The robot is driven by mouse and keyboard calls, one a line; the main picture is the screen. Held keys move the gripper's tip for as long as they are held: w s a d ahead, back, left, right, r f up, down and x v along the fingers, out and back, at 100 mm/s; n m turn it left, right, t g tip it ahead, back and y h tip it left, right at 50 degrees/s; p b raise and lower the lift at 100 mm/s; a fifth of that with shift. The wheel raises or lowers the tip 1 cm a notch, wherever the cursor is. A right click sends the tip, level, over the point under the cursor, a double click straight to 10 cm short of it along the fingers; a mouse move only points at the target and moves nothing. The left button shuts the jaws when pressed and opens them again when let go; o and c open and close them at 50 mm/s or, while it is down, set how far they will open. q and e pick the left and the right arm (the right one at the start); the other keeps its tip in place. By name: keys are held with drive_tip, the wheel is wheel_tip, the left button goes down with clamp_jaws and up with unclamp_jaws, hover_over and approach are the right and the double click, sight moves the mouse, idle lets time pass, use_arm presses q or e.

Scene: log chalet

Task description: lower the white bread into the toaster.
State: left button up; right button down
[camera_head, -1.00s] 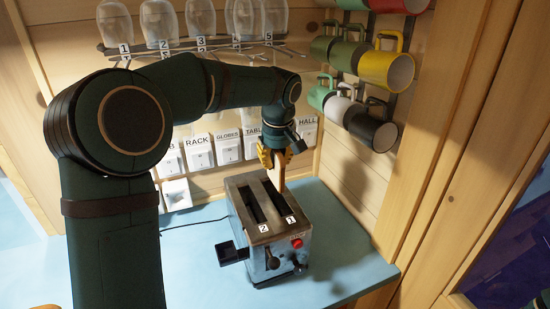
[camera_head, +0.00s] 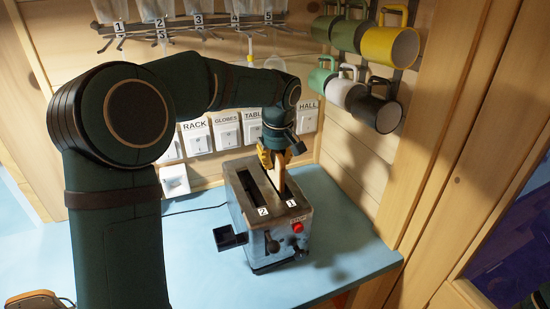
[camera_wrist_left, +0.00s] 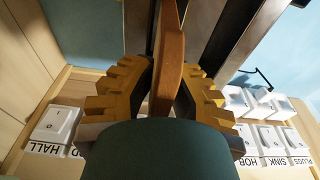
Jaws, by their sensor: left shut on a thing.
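The metal toaster (camera_head: 255,222) stands on the blue counter, with two long slots on top labelled 2 and 1. My left gripper (camera_head: 274,158) is above the toaster's far right part, its yellow fingers shut on the bread slice (camera_head: 280,175). The slice is upright and edge-on, with a brown crust. Its lower end is at slot 1, and seems to be partly inside it. In the left wrist view the slice (camera_wrist_left: 170,60) runs between the yellow fingers (camera_wrist_left: 166,85), beside the toaster's metal top (camera_wrist_left: 228,25). My right gripper is not in view.
Labelled switches (camera_head: 227,132) line the back wall close behind the gripper. Mugs (camera_head: 388,47) hang at the upper right and glasses (camera_head: 155,10) hang above. A small black tray (camera_head: 228,238) sticks out on the toaster's left. The counter (camera_head: 345,245) is clear to the right.

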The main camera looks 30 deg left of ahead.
sight(274, 184)
use_arm(q)
drive_tip(key=shift+f+b, duration=1.45)
drive_tip(key=shift+f, duration=0.95)
drive_tip(key=shift+s+d+f+b, duration=0.1)
drive_tip(key=shift+s+f+b, duration=0.25)
drive_tip(key=shift+f, duration=0.4)
drive_tip(key=o, duration=0.9)
drive_tip(key=shift+c, duration=0.2)
drive_tip(key=r, duration=0.8)
drive_tip(key=d+r, duration=0.1)
drive_tip(key=r, duration=0.3)
drive_tip(key=shift+s+r, duration=0.3)
drive_tip(key=shift+s, duration=0.05)
drive_tip(key=shift+s+d+r, duration=0.1)
drive_tip(key=shift+r, duration=0.35)
